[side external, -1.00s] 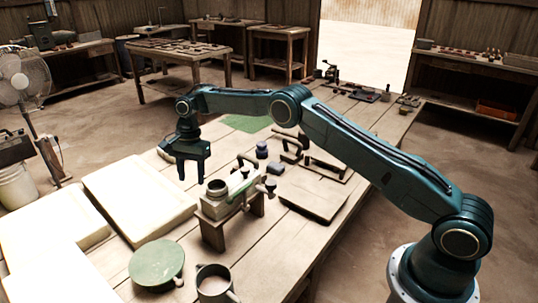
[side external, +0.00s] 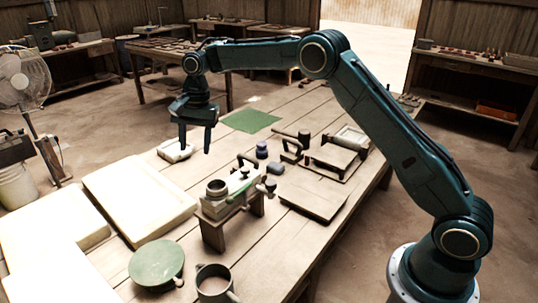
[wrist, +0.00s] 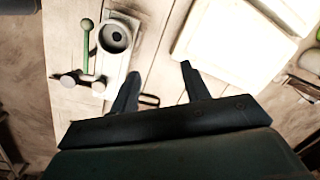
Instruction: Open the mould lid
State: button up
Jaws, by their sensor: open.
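A low flat unit with a black handle frame (side external: 330,152) and a pale panel (side external: 352,138) stands right of centre on the bench; it looks like the mould, but I cannot tell for sure which part is its lid or whether it is open. My gripper (side external: 195,150) hangs in the air over the left part of the bench, fingers down, well left of that unit. It also shows in the wrist view (wrist: 160,72), its fingers apart with nothing between them. The unit is not recognisable in the wrist view.
A small stand device with a round pot (side external: 217,188) is nearer the front, also in the wrist view (wrist: 116,38). A flat plate (side external: 315,198) lies right of it. Pale slabs (side external: 140,195) fill the left. A green round (side external: 157,262) and a mug (side external: 215,284) stand in front.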

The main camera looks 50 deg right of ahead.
jog(key=s+d+r+n+t, duration=0.25)
jog(key=s+r+n, duration=0.25)
jog(key=s+r, duration=1.25)
jog(key=s+d+f+n+t, duration=0.1)
jog(key=s+f+n, duration=0.2)
jog(key=s, duration=0.9)
jog(key=s+d+f+n+t+h, duration=0.1)
jog(key=s+d+f+n, duration=0.1)
jog(key=s, duration=1.1)
jog(key=shift+d+f+n+h, duration=0.15)
jog(key=shift+f+n+h, duration=0.15)
jog(key=shift+f+n, duration=0.4)
jog(key=shift+w+t, duration=0.15)
jog(key=shift+t, duration=0.1)
jog(key=c, duration=0.9)
jog(key=shift+w+m, duration=0.3)
grip_shut()
jog(key=w+a+m, duration=0.2)
jog(key=w+m, duration=0.5)
jog(key=w, duration=1)
jog(key=w+a+f+m+g+y, duration=0.1)
jog(key=w+a+f+m, duration=0.2)
jog(key=w+f, duration=0.7)
jog(key=w+m, duration=0.2)
jog(key=w, duration=0.1)
jog(key=shift+w+m+y, duration=0.25)
jog(key=shift+m+y, duration=0.15)
